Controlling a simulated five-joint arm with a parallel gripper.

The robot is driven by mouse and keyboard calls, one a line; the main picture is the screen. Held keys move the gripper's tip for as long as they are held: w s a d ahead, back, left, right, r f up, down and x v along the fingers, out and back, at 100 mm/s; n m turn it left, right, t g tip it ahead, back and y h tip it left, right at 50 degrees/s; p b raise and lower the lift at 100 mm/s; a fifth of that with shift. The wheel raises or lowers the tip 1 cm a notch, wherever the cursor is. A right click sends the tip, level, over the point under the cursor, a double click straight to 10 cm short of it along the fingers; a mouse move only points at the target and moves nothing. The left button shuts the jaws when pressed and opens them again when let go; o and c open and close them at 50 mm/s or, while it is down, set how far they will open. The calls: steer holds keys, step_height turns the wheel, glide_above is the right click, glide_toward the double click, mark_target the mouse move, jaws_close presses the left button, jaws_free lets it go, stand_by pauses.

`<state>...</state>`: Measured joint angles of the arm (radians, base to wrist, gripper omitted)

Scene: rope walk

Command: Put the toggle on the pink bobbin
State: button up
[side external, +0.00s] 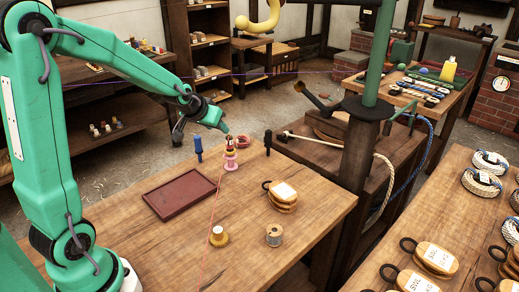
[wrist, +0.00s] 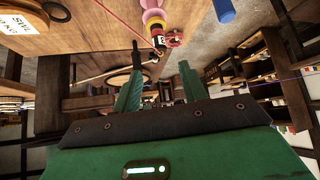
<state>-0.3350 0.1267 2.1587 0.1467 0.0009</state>
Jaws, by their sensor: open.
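The pink bobbin (side external: 231,164) stands upright near the far edge of the wooden table, and it also shows at the top of the wrist view (wrist: 152,16). A yellow band sits on it, topped by a small dark and red piece (side external: 230,142) that looks like the toggle. That piece shows a pale label in the wrist view (wrist: 160,41). My gripper (side external: 203,130) is open and empty, above and a little left of the stack in the side view. In the wrist view the stack's top appears between and just beyond my open fingertips (wrist: 160,56).
A blue peg (side external: 198,148), a black peg (side external: 268,140) and a red coil (side external: 241,142) stand near the stack. A red tray (side external: 180,216), tagged wooden blocks (side external: 283,192) and two spools (side external: 218,237) lie nearer. A thin red cord crosses the table.

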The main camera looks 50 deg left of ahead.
steer(key=s+d+r+m+g+h, duration=0.1)
steer(key=s+d+r, duration=0.3)
steer(key=s+d, duration=0.4)
steer(key=s+d+r+m+g+h, duration=0.1)
steer(key=s+d+r, duration=0.3)
steer(key=s, duration=1.1)
steer(key=d+m, duration=0.1)
steer(key=d, duration=0.2)
steer(key=shift+d+m+h, duration=0.3)
steer(key=shift+d+m, duration=0.05)
steer(key=shift+m, duration=0.05)
